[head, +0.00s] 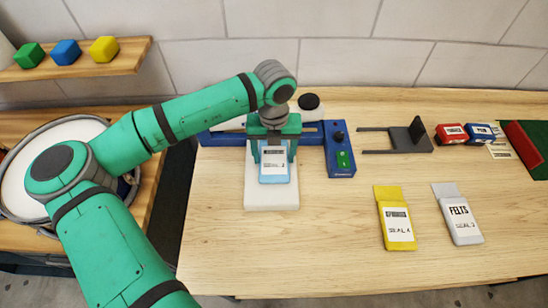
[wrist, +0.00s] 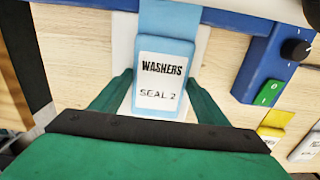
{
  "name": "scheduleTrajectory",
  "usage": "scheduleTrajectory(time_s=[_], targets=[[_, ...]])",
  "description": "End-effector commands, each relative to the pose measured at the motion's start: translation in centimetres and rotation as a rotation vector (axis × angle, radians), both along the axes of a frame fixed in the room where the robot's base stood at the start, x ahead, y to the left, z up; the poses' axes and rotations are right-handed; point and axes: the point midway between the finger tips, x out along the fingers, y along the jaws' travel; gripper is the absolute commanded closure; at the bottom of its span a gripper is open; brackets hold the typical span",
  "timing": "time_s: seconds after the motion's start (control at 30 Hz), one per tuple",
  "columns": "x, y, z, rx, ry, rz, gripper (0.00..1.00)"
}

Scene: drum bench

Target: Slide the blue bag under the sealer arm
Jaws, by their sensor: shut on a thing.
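The blue bag (head: 275,178) has a white label reading WASHERS, SEAL 2, clear in the wrist view (wrist: 165,50). My gripper (head: 274,150) is shut on it, one green finger along each side edge. The bag lies over the white board (head: 270,198) in front of the sealer. The blue sealer (head: 225,138) runs across behind, with its control box (head: 341,160) at the right. In the wrist view the bag's far end reaches the blue sealer body (wrist: 250,22). My arm hides most of the sealer arm, so whether the bag is beneath it I cannot tell.
A yellow bag (head: 391,195) and a grey bag (head: 449,192) lie to the right. Red (head: 452,134) and blue (head: 479,133) packs and a dark bracket (head: 410,140) are behind them. A drum (head: 20,180) is left. Front right wood is clear.

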Motion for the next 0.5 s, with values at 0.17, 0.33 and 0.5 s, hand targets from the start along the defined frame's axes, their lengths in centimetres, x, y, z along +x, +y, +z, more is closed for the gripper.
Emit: scheduleTrajectory(time_s=[0.17,0.33,0.5], targets=[[0.9,0.0,0.0,0.000,0.001,0.002,0.55],[1.8,0.0,-0.1,0.000,0.000,0.001,0.55],[2.6,0.0,0.0,0.000,0.000,0.002,0.55]])
